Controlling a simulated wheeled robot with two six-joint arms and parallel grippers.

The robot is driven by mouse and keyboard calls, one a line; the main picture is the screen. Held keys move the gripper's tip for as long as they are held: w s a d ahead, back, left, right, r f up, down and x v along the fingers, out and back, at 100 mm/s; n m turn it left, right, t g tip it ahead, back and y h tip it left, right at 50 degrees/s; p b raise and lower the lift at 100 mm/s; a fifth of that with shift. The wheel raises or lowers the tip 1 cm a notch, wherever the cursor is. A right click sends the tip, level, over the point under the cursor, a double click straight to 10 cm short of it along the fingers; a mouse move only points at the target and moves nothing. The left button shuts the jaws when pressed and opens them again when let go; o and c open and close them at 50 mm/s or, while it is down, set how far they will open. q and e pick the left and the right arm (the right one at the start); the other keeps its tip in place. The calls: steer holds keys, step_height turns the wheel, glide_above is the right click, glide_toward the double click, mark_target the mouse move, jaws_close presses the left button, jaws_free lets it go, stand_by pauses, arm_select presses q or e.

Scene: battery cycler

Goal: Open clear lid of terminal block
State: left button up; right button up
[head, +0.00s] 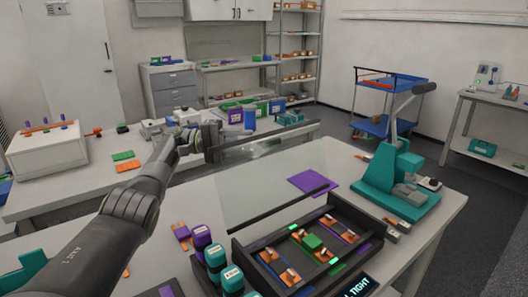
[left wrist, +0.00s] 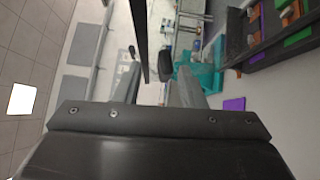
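The terminal block is a dark tray (head: 345,215) on the front table, with orange clips and a green piece inside. Its clear lid (head: 262,190) stands raised and tilted back from the tray's far side, with a dark bar (head: 275,138) along its upper edge. My left gripper (head: 210,142) is at the left end of that bar. In the left wrist view the gripper's fingers (left wrist: 155,85) stand apart, and a dark bar (left wrist: 140,38) runs between them, closer to the left finger. I cannot tell whether they touch. My right gripper is out of view.
A teal press with a grey lever (head: 392,178) stands right of the tray. Purple and teal containers (head: 201,238) stand left of it. A purple sheet (head: 308,181) lies behind the tray. A blue cart (head: 385,125) is farther back.

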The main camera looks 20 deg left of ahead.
arm_select(q)
steer(key=shift+s+a+b, duration=0.15)
steer(key=shift+a+b, duration=0.2)
steer(key=shift+a, duration=0.45)
steer(key=shift+s+a+b, duration=0.1)
steer(key=shift+a+b, duration=0.25)
steer(key=shift+a, duration=0.45)
steer(key=shift+c, duration=0.3)
